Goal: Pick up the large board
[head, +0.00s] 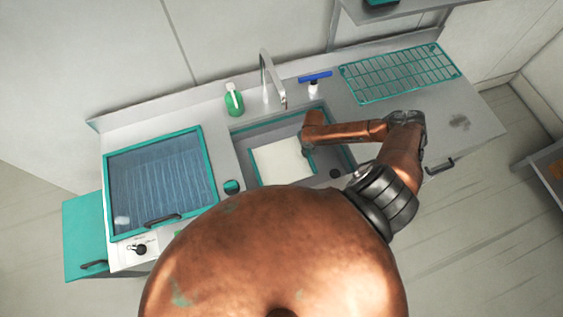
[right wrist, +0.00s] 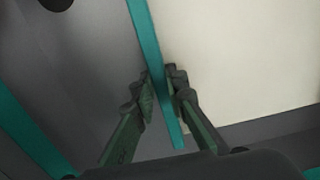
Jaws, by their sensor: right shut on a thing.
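The large board (head: 280,161) is cream with a teal edge and is in the sink basin in the head view. In the right wrist view the cream face of the board (right wrist: 240,60) fills the upper right, with its teal edge strip running down between the fingers. My right gripper (right wrist: 163,95) is shut on this teal edge. In the head view the right gripper (head: 307,150) is at the board's right side, partly hidden by my arm. I cannot tell whether the board touches the basin floor. My left gripper is not in view.
The sink (head: 238,137) has a tall faucet (head: 268,75) behind it. A green soap bottle (head: 234,100) and a blue-handled tool (head: 315,78) stand at the back. A teal wire rack (head: 400,73) lies right; a teal-framed glass-lidded unit (head: 160,180) is left.

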